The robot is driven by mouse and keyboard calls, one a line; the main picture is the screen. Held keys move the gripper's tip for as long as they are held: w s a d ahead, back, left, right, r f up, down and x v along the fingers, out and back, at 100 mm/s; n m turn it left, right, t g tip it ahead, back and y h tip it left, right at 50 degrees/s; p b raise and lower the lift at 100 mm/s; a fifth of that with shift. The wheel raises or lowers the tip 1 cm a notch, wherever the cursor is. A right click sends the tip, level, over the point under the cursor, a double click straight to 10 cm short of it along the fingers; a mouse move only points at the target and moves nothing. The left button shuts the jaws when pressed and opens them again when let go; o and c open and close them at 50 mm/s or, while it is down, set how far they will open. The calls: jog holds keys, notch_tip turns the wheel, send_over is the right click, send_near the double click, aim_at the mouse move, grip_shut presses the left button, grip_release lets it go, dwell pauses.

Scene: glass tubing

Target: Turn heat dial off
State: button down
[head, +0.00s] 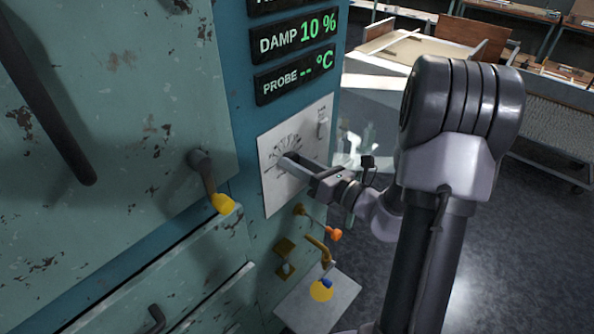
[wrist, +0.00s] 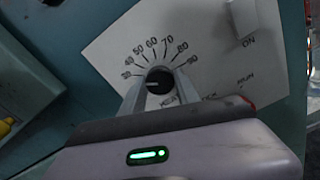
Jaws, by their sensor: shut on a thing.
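The heat dial (wrist: 159,80) is a small round black knob on a white panel (wrist: 110,50), inside an arc of printed numbers from about 30 to 90. A pale mark on the knob points left, toward the low end of the scale. My gripper (wrist: 159,92) has its two grey fingers closed on the knob, one on each side. In the head view my gripper (head: 288,163) reaches in from the right and touches the white panel (head: 270,185) at the dial, hiding the knob.
A white switch (wrist: 243,17) marked ON sits at the panel's upper right. Readouts (head: 297,40) above show damp 10 % and no probe value. Below are an orange-tipped lever (head: 333,234), brass fittings (head: 318,248) and a yellow-tipped door handle (head: 221,203). Open floor lies to the right.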

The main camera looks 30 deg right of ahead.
jog(key=n+b, duration=0.7)
jog(key=shift+f, duration=0.15)
dwell(0.4)
jog(key=c, duration=0.9)
grip_release()
jog(key=v, duration=1.7)
jog(key=shift+s+r+p, duration=0.2)
jog(key=shift+p, duration=0.25)
jog(key=shift+d, duration=0.1)
